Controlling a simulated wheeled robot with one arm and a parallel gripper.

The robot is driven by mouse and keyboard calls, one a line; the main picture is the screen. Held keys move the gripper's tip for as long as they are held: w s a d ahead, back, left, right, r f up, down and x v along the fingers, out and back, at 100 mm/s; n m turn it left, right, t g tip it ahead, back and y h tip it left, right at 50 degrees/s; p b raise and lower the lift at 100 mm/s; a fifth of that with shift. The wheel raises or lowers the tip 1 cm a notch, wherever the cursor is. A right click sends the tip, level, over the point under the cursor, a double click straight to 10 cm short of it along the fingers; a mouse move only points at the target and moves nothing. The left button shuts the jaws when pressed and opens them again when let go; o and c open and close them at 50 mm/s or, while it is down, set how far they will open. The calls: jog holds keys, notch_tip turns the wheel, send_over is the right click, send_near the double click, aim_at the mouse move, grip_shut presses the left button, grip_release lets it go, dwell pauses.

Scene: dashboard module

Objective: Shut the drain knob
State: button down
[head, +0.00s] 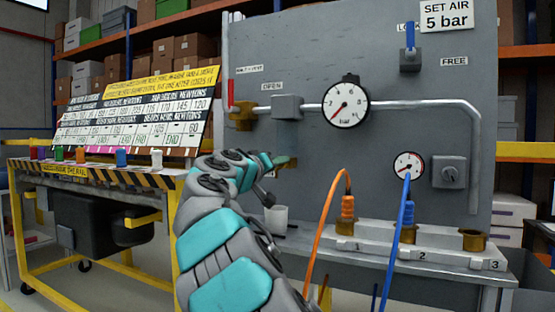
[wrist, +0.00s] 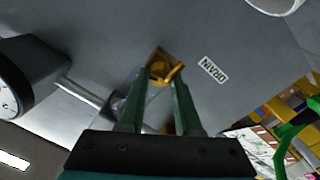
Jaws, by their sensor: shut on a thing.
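The brass drain knob (wrist: 163,66) shows in the wrist view on the grey panel, beside a DRAIN label (wrist: 213,69). My gripper (wrist: 160,82) has its two green fingers on either side of the knob and is shut on it. In the head view my gripper (head: 285,162) reaches the panel below the grey block on the pipe. The knob is mostly hidden there by my gripper and arm.
A white cup (head: 276,217) stands on the ledge below my gripper. Orange (head: 325,230) and blue (head: 396,240) hoses hang in front of the panel to the right. Gauges (head: 345,104) and a pipe are above. A yellow-framed table (head: 110,178) stands left.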

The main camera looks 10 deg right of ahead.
jog(key=shift+f+n+p, duration=0.1)
jog(key=shift+n+p, duration=5.95)
jog(key=shift+n, duration=1.35)
jog(key=c, duration=0.6)
grip_release()
jog(key=shift+s, duration=0.1)
